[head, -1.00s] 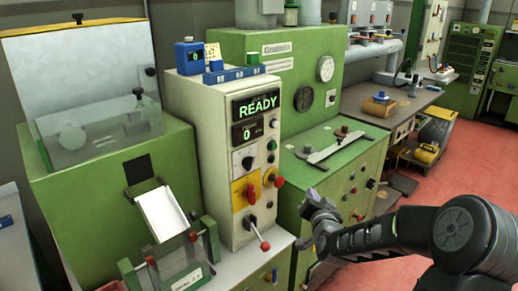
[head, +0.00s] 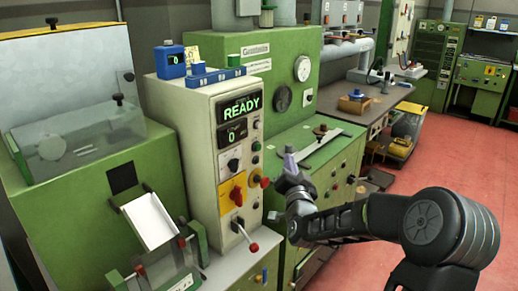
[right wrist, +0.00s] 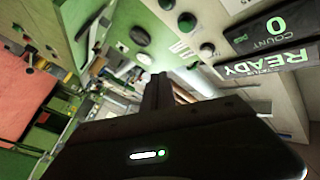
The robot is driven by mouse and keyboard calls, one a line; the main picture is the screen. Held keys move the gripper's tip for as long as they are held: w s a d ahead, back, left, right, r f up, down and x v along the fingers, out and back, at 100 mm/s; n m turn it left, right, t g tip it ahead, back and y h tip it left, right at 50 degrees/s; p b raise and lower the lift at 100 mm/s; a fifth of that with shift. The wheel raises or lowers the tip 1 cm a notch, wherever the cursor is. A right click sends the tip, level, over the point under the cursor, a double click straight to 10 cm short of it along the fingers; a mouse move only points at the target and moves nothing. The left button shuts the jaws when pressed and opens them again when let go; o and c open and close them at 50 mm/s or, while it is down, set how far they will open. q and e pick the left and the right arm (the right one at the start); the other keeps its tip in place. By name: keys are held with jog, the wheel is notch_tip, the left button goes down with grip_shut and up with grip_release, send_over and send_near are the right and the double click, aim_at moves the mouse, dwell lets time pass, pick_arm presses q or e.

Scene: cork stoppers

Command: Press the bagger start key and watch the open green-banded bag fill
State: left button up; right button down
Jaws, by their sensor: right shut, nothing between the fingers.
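The bagger's control panel (head: 215,165) is a pale upright box. Its display (head: 240,108) reads READY, with a count of 0 below. Small round keys run down its right side, with a yellow plate and red switch (head: 237,193) lower down. I cannot tell which key is start. My right gripper (head: 289,160) is shut and empty, to the right of the panel and apart from it. In the right wrist view its fingers (right wrist: 158,92) point toward the machines, with the READY display (right wrist: 265,58) upper right. No green-banded bag can be made out clearly. My left gripper is not in view.
A white chute (head: 152,220) slopes down at the green machine, above a clamp frame with red knobs. A red-tipped lever (head: 253,246) sticks out below the panel. A green cabinet (head: 318,160) carrying a metal bar stands behind my right gripper. Red floor is open at right.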

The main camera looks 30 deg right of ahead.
aim_at(258, 148)
jog(key=w+a+b, duration=0.1)
jog(key=w+a, duration=0.1)
jog(key=w, duration=0.5)
jog(key=shift+w+a, duration=0.2)
jog(key=shift+w, duration=0.15)
dwell(1.8)
jog(key=shift+w+a+b, duration=0.1)
jog(key=shift+w+b, duration=0.3)
jog(key=shift+w+a, duration=0.15)
jog(key=shift+w, duration=0.25)
dwell(0.6)
jog(key=shift+s+b, duration=0.1)
jog(key=shift+b, duration=0.2)
jog(key=shift+s+d+b, duration=0.25)
jog(key=shift+s+b, duration=0.1)
jog(key=shift+s, duration=0.35)
